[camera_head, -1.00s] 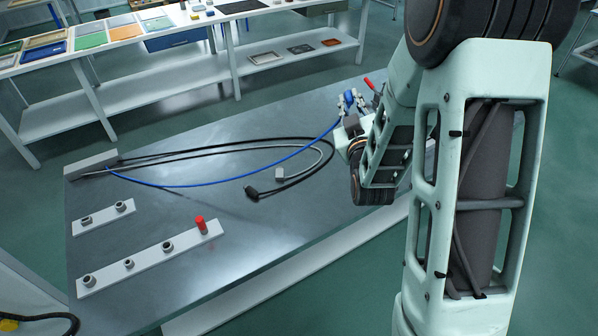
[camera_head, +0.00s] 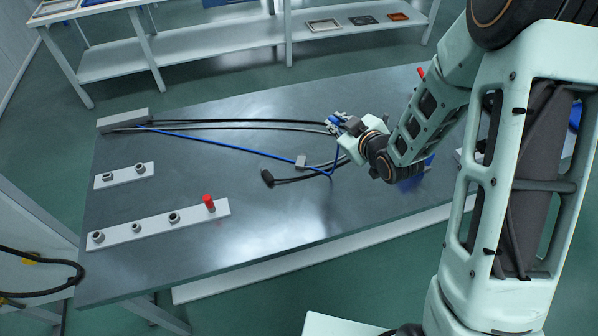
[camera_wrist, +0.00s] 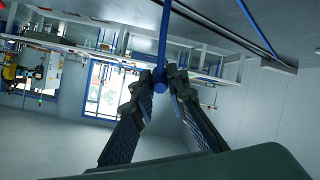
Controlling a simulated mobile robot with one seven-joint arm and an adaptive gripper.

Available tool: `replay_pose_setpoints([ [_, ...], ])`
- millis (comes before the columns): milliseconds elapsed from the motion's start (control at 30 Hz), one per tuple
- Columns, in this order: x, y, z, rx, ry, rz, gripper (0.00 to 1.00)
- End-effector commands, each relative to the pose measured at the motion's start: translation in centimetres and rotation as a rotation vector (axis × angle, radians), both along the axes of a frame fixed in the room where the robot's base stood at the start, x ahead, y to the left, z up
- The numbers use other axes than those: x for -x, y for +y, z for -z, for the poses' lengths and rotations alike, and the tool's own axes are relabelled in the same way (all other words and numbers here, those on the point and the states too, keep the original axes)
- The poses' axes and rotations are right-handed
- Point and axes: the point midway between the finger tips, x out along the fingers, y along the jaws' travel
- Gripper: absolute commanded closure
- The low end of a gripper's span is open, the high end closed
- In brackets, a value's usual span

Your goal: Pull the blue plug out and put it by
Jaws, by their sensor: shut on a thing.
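My gripper (camera_head: 336,126) is above the far middle of the grey table (camera_head: 200,170). In the wrist view its two fingers (camera_wrist: 163,82) are closed on the end of the blue cable, at the blue plug (camera_wrist: 160,75), which the fingers partly hide. The blue cable (camera_head: 220,146) runs from a grey block (camera_head: 124,119) at the table's far left. It bends near the middle and rises to my gripper. Two white socket strips, a short one (camera_head: 112,181) and a long one (camera_head: 155,224), lie at the left; no blue plug shows in them.
A red plug (camera_head: 209,202) stands on the long strip. A black plug (camera_head: 267,178) and a grey plug (camera_head: 301,161) lie mid-table on their cables. A blue item (camera_head: 414,180) shows partly behind my arm. The front middle of the table is clear.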

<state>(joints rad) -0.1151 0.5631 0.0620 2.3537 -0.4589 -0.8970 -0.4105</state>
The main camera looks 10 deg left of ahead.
Motion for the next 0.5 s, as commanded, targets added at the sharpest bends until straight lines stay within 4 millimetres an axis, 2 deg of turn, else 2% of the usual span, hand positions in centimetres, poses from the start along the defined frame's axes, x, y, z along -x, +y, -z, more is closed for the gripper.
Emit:
replay_pose_setpoints([
  [33,1.5,1.9,1.4,0.030,0.053,-0.071,1.00],
  [100,3.7,4.1,3.6,0.084,0.121,-0.171,1.00],
  [200,6.7,6.2,6.4,0.167,0.202,-0.295,1.00],
  [333,9.8,7.4,9.0,0.264,0.272,-0.415,1.00],
  [500,11.3,7.7,10.5,0.326,0.303,-0.480,1.00],
])
